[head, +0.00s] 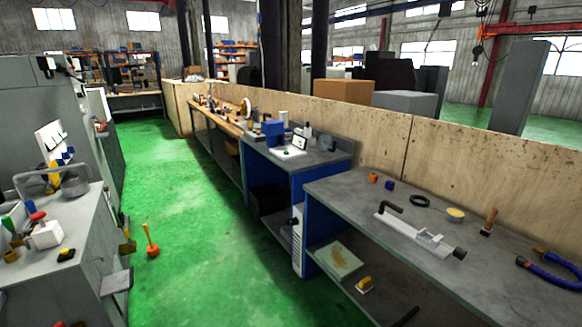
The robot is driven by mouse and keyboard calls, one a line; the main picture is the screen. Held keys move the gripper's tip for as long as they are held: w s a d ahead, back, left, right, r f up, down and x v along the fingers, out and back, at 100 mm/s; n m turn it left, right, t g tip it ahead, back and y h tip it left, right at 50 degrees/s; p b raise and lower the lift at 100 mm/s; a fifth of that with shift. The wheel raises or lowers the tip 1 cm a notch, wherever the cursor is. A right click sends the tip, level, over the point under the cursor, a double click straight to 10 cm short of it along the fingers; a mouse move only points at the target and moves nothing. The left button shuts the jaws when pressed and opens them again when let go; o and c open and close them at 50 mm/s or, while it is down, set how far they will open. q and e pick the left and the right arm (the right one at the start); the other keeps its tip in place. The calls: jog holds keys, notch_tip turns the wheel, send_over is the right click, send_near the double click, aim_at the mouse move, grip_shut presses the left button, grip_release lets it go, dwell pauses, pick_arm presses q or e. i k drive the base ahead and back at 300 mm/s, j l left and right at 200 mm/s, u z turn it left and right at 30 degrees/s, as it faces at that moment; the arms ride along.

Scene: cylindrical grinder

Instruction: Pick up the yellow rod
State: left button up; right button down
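I cannot tell for sure which thing is the yellow rod. A yellow-orange rod-like thing (149,240) with a wider lower end shows over the green floor at the left, beside the grey machine. A shorter, darker yellow piece (127,244) is just left of it, at the machine's side. A small upright yellow item (54,174) shows on the machine behind a curved grey handle. Neither of my grippers is in view.
The grey machine (85,235) fills the left side. A grey workbench (345,190) with tools runs along the right, with a blue-sided bench (268,170) beyond it. A wooden partition (480,170) stands behind them. The green floor (190,215) between is clear.

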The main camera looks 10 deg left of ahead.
aim_at(144, 227)
jog(key=i+j+u, duration=0.1)
jog(key=i+u, duration=1.3)
jog(key=i, duration=0.15)
jog(key=i+u, duration=0.2)
jog(key=i, duration=0.55)
jog(key=i+u, duration=0.45)
jog(key=i, duration=0.8)
jog(key=i+l+u, duration=0.15)
jog(key=i+l, duration=0.15)
jog(key=i+l+u, duration=0.1)
jog(key=i+l, duration=0.2)
jog(key=l, duration=0.15)
jog(key=i+l+u, duration=0.15)
jog(key=i+l, duration=0.15)
jog(key=l, duration=0.1)
